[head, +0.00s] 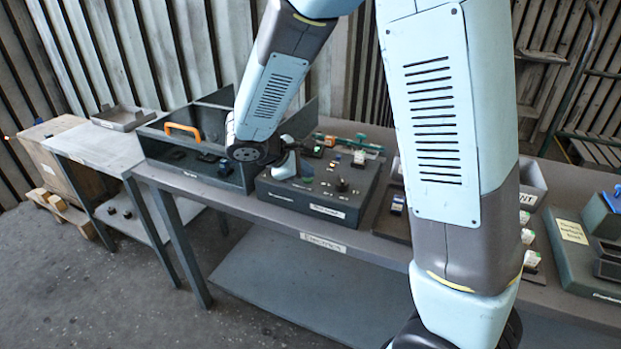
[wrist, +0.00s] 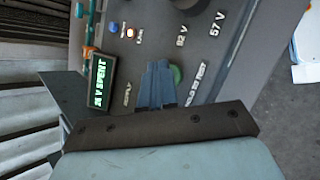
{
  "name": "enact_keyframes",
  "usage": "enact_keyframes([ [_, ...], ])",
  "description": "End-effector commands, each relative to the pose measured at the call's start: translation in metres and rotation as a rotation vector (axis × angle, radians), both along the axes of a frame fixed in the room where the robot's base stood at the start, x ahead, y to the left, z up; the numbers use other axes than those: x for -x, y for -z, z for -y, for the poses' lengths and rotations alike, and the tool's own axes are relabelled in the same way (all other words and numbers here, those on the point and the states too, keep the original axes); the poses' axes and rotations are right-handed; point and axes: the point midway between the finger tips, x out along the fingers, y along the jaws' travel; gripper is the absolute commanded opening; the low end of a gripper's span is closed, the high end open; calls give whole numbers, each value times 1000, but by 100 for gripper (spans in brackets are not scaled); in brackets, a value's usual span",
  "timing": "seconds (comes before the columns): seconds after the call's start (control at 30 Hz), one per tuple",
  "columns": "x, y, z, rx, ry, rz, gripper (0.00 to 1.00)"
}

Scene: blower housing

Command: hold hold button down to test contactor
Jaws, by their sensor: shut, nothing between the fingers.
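The test box (head: 310,197) is a dark grey block with controls on its sloped top, standing on the bench. Its grey panel (wrist: 205,50) fills much of the wrist view. A green round button (wrist: 177,72) shows just right of my fingertips, partly hidden by them, beside lettering that seems to read hold to test. My gripper (wrist: 157,66) is shut and empty, its fingers pointing at the panel. I cannot tell whether they touch it. In the head view my gripper (head: 287,165) is over the left part of the box. A small display (wrist: 102,82) glows with green text.
An open tray with an orange handle (head: 182,130) stands left of the box. A dark tray (head: 397,203) lies to its right.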

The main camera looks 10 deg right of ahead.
Motion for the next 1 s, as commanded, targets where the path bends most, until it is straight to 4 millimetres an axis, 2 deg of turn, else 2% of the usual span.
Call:
enact_keyframes([
  [0.37, 0, -1, 0, 0, 0, 0, 0],
  [0.73, 0, -15, 0, 0, 1, 1, 0],
  [1.0, 0, -16, 0, 0, 0, 0, 0],
])
